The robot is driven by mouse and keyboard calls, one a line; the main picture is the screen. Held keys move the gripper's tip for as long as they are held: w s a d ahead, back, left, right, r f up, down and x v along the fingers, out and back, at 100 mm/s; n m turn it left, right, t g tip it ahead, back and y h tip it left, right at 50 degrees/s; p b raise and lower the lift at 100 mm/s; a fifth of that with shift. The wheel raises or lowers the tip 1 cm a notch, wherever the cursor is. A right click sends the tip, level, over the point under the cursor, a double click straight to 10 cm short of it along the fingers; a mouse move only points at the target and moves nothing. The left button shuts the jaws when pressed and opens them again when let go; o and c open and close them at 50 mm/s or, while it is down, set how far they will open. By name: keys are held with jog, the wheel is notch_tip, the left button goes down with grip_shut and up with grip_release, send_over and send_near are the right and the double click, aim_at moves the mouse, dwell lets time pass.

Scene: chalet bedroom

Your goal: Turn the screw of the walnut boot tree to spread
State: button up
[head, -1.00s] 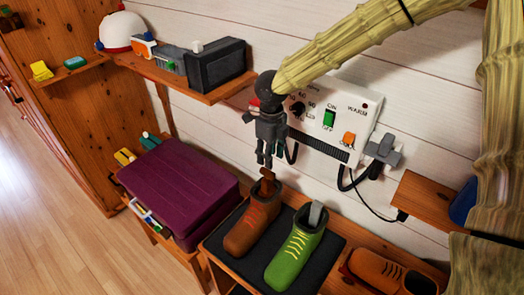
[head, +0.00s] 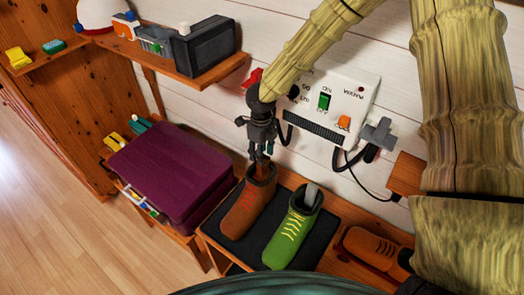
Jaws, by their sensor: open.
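A brown boot (head: 247,208) with orange laces stands on a black mat, and the walnut boot tree (head: 262,172) sticks up out of its opening. The boot tree's screw cannot be made out at this size. My gripper (head: 262,157) points down directly above the boot opening, its open fingers at the top of the boot tree. Whether the fingers touch it is not clear. A green boot (head: 292,232) with yellow laces stands to the right, with a grey piece (head: 312,194) in its opening.
The black mat (head: 325,238) lies on a wooden bench. A brown shoe (head: 372,247) lies to the right. A purple case (head: 172,170) is at the left. A white control panel (head: 335,98) with cables is behind, and a wooden shelf (head: 205,80) holds several items.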

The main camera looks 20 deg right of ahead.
jog(key=shift+w+d+f, duration=0.1)
jog(key=shift+w+f, duration=0.15)
jog(key=shift+f, duration=0.15)
jog(key=shift+s+r, duration=0.55)
jog(key=shift+s, duration=0.45)
jog(key=shift+c, duration=1.2)
jog(key=shift+w+f, duration=0.5)
jog(key=shift+w, duration=0.2)
jog(key=c, duration=0.7)
jog(key=shift+s+r, duration=0.25)
jog(key=shift+s, duration=0.05)
grip_shut()
jog(key=shift+w+f+m, duration=0.15)
jog(key=shift+w+m, duration=0.05)
jog(key=shift+m, duration=0.1)
jog(key=shift+m, duration=0.7)
